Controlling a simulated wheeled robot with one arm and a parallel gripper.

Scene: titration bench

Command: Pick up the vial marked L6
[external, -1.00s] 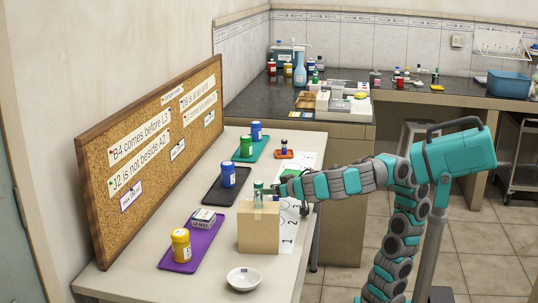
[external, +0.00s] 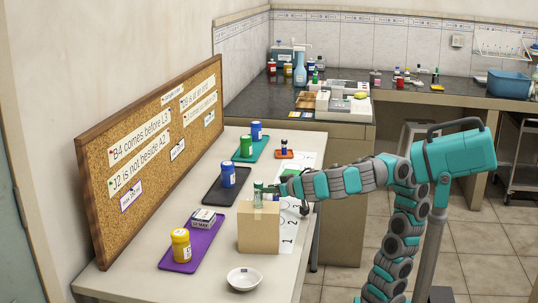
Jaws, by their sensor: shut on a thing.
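A small vial with a green cap (external: 258,187) stands upright in the picture, just behind the top of a cardboard box (external: 258,231). Its lower part is hidden by the box, and I cannot read its label. My gripper (external: 269,191) reaches in from the right at the height of the vial and is shut on it. The fingertips are small and partly hidden. I cannot tell whether the vial's base touches the table. No mark L6 is legible on any vial.
A purple tray (external: 208,228) holds a yellow jar (external: 181,245) and a small box (external: 203,220). A white bowl (external: 244,279) sits at the front. A numbered strip (external: 287,238) lies beside the cardboard box.

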